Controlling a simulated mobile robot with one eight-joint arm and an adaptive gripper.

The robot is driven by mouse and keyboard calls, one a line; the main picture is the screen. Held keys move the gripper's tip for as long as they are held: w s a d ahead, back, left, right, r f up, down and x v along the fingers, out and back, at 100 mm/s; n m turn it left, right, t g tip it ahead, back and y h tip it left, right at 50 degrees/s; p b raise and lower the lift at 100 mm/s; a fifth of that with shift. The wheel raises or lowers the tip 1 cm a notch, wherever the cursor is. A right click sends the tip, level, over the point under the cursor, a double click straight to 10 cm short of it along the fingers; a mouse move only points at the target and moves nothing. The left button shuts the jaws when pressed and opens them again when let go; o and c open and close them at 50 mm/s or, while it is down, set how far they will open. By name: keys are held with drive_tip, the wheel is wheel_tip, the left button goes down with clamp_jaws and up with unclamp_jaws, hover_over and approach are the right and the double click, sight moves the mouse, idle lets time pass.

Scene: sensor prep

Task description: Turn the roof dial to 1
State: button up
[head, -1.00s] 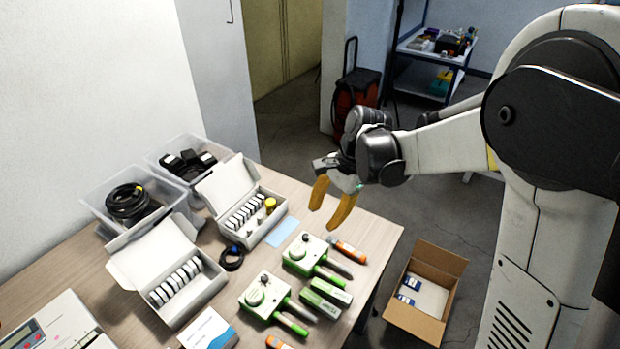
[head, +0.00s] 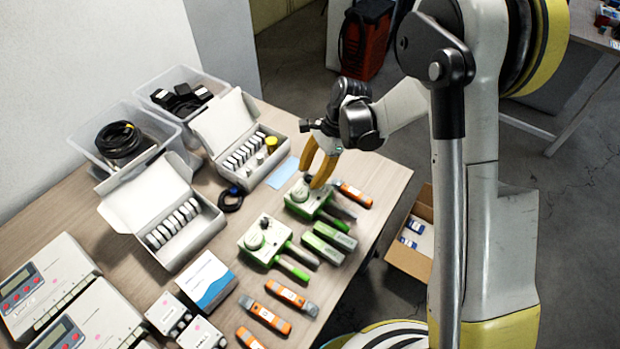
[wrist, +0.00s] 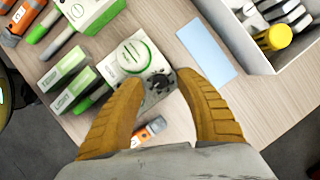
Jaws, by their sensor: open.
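A white-and-green handheld device (head: 322,207) lies on the table under my gripper (head: 312,177). The wrist view shows its round white cap (wrist: 134,56) and a small black dial (wrist: 159,83) on a grey plate. My gripper (wrist: 158,78) is open, with one yellow finger on each side of the dial. I cannot tell whether the fingers touch it. The dial's marks are too small to read. A second, similar device (head: 264,241) lies nearer; it also shows in the wrist view (wrist: 90,12). I see no label telling which one is the roof device.
Green-and-white blocks (head: 327,243) and an orange tool (head: 352,194) lie close to the device. A cardboard box (head: 407,251) is beyond the table's right edge.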

drive_tip(key=shift+a+f, duration=0.1)
drive_tip(key=shift+f, duration=0.15)
clamp_jaws()
drive_tip(key=shift+n, duration=0.3)
